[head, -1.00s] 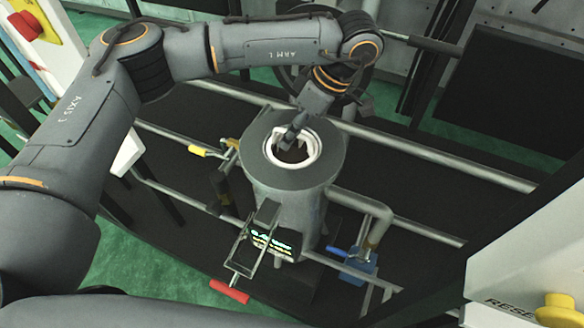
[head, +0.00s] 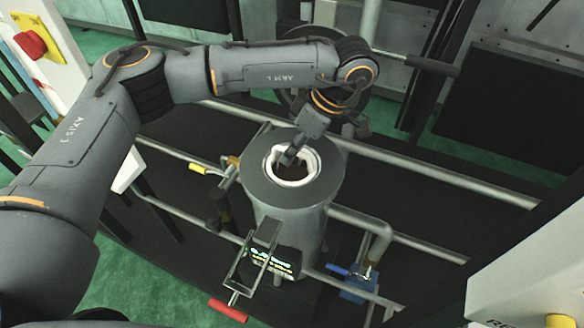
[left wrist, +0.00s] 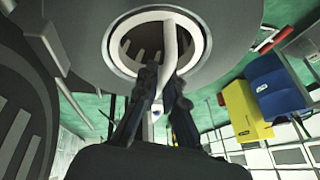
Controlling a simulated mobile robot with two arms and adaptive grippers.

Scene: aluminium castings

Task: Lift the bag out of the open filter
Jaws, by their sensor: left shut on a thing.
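The open filter (head: 318,190) is an upright grey cylinder in the middle of the head view. The white ring of the bag (head: 311,172) sits in its round mouth, around a dark inside. My left gripper (head: 288,158) reaches down from above to the far left part of the ring. In the left wrist view, the dark fingers of the left gripper (left wrist: 160,80) are shut on a white curved handle strip of the bag (left wrist: 169,38), which crosses the ring. The bag's body inside the filter is mostly hidden. My right gripper is in neither view.
A clamp frame with a red handle (head: 228,310) stands at the filter's front. A pipe (head: 375,230) and a blue-handled valve (head: 358,286) are at its right. Rails run in front and behind. The wrist view shows yellow (left wrist: 240,108) and blue (left wrist: 277,85) boxes.

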